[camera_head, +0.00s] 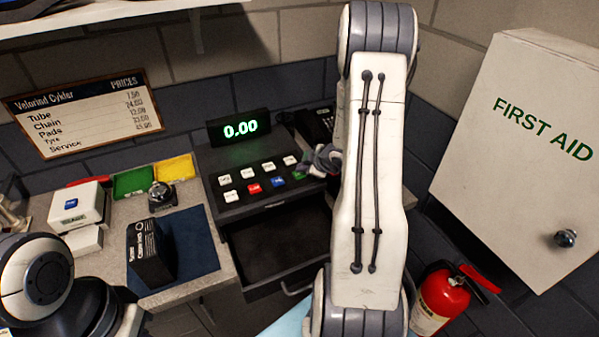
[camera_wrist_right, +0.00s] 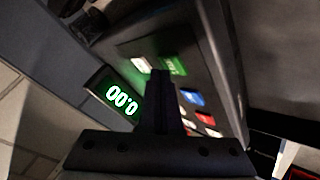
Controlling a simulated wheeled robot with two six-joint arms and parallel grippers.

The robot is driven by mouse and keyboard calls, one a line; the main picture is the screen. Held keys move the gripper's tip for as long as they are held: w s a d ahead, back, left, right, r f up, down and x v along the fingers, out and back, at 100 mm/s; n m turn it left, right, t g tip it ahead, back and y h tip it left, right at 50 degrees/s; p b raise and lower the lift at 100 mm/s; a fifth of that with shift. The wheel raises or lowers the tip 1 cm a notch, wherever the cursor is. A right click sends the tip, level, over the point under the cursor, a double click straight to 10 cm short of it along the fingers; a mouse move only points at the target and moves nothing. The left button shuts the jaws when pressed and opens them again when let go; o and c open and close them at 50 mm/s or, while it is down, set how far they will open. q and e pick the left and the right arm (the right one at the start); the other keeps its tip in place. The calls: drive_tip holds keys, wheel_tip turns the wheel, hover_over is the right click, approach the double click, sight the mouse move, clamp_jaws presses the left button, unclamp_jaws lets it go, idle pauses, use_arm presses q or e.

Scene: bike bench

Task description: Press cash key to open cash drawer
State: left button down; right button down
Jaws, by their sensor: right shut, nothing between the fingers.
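The dark cash register (camera_head: 226,160) stands on the bench, its display (camera_head: 239,128) reading 0.00 in green. Its keypad has white, red, blue and green keys; the green key (camera_head: 299,174) is partly hidden in the head view, and a green key (camera_wrist_right: 173,65) also shows in the wrist view. The cash drawer (camera_head: 268,248) is slid out below the keypad, its inside dark. My right gripper (camera_head: 322,160) is shut and empty over the right end of the keypad. In the wrist view its fingertips (camera_wrist_right: 162,74) overlap the green key's edge; contact cannot be told.
A black box (camera_head: 150,253) stands on a blue mat (camera_head: 190,240), near a bell (camera_head: 161,194). A white first aid cabinet (camera_head: 515,140) and a red fire extinguisher (camera_head: 440,297) are at the right. A dark phone-like object (camera_head: 318,122) sits behind my right gripper.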

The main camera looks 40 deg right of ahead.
sight(302, 176)
drive_tip(key=shift+r, duration=0.2)
wheel_tip(302, 176, up, 6)
drive_tip(key=p, duration=0.5)
drive_tip(key=shift+p, duration=0.3)
idle(0.6)
